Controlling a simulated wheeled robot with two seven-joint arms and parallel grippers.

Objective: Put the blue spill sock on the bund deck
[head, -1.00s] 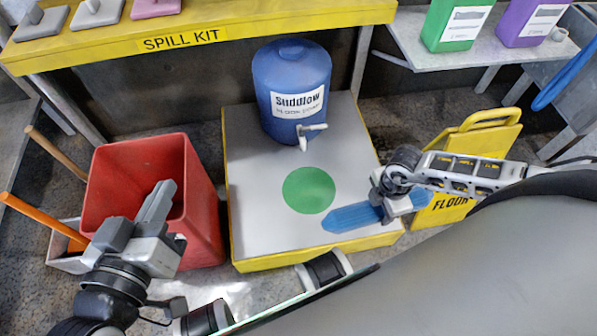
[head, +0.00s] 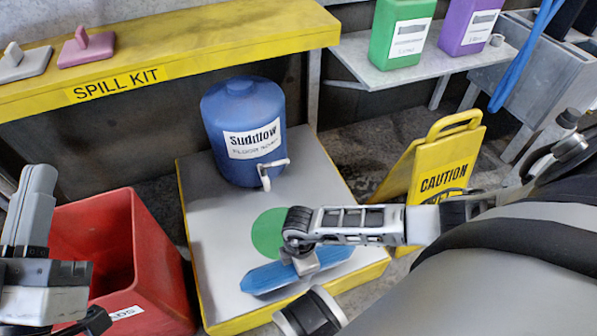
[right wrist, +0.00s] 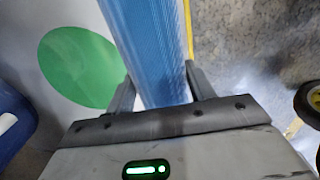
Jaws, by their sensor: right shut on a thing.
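The blue spill sock (head: 268,279) is in my right gripper (head: 303,262), which is shut around its middle. It is over the front part of the bund deck (head: 215,240), a grey platform with yellow edges. I cannot tell whether the sock touches the deck. In the right wrist view the sock (right wrist: 150,45) runs up between the fingers (right wrist: 158,90). A green disc (head: 266,228) lies on the deck just behind the sock, partly hidden by my right gripper. My left gripper (head: 32,205) is at the far left, beside the red bin; its finger gap is unclear.
A blue Sudsflow drum (head: 243,110) with a tap stands at the back of the deck. A red bin (head: 100,240) stands left of the deck, and a yellow caution sign (head: 443,165) stands right. The yellow spill kit shelf (head: 230,40) is behind.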

